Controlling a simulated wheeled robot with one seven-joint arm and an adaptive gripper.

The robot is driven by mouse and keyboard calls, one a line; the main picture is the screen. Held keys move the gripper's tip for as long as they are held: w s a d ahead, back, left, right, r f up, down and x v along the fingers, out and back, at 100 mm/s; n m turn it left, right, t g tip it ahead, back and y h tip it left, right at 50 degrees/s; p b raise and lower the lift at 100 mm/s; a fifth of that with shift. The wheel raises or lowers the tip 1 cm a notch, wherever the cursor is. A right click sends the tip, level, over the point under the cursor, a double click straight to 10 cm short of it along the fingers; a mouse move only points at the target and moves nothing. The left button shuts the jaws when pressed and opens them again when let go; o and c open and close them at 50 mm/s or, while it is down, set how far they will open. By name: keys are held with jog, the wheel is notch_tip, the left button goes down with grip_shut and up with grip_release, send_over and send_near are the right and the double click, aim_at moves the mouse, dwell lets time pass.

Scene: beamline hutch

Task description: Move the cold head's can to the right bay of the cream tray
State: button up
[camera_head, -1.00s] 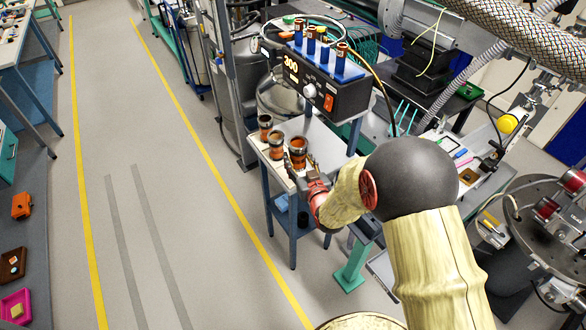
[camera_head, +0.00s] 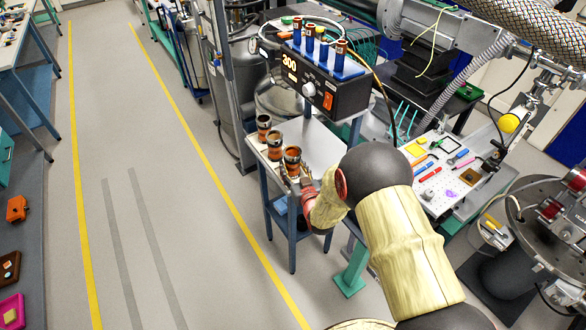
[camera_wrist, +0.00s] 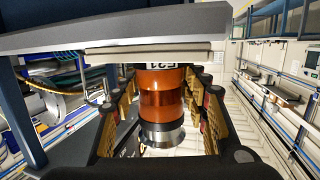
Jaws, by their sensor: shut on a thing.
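Three copper-orange cans stand in a slanting row at the small pale-topped table. The far can (camera_head: 263,122) and the middle can (camera_head: 274,144) are free of my gripper. The near can (camera_head: 292,157) is at my gripper (camera_head: 290,174).
The small table (camera_head: 320,146) has blue legs and a black controller (camera_head: 325,90) reading 300 over its back. A white perforated board (camera_head: 432,198) with tools lies to the right of my arm. Open floor (camera_head: 205,230) with yellow lines is at left.

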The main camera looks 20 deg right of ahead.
jog(key=shift+f, duration=0.15)
jog(key=o, duration=1.2)
jog(key=shift+o, duration=0.2)
